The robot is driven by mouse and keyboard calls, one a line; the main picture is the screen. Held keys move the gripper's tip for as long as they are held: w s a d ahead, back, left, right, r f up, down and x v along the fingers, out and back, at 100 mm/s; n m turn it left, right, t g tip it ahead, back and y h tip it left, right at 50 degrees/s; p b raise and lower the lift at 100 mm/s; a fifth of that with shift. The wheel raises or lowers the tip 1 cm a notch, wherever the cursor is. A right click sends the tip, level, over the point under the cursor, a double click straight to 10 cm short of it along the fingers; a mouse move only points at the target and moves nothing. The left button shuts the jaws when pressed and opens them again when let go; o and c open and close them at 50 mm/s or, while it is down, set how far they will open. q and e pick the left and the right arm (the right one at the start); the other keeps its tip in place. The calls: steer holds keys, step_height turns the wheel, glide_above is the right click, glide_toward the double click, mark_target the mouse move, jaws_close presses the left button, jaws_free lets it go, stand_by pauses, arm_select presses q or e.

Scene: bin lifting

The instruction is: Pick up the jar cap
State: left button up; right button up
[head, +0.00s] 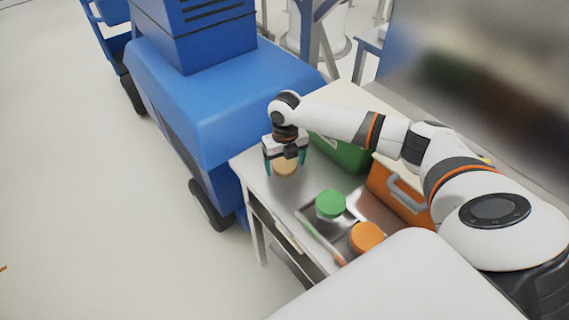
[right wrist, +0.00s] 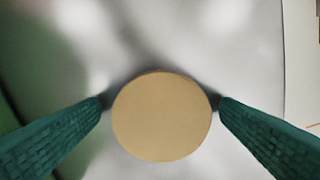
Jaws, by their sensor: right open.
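A tan round jar cap (head: 285,167) is on the metal table near its far left end in the head view. In the right wrist view the cap (right wrist: 161,116) is a flat tan disc at the centre. My right gripper (head: 285,170) is over the cap, with its teal fingers open on either side. In the right wrist view the fingertips of my right gripper (right wrist: 161,102) are beside the left and right edges of the cap; I cannot tell whether they touch it. My left gripper is not in view.
A green-lidded jar (head: 330,203) and an orange-lidded jar (head: 366,237) stand on the table nearer me, by a shiny tray (head: 312,222). A green bin (head: 343,153) and an orange bin (head: 396,192) stand along the right. A large blue machine (head: 215,95) is beside the table's left end.

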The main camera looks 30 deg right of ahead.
steer(key=c, duration=1.1)
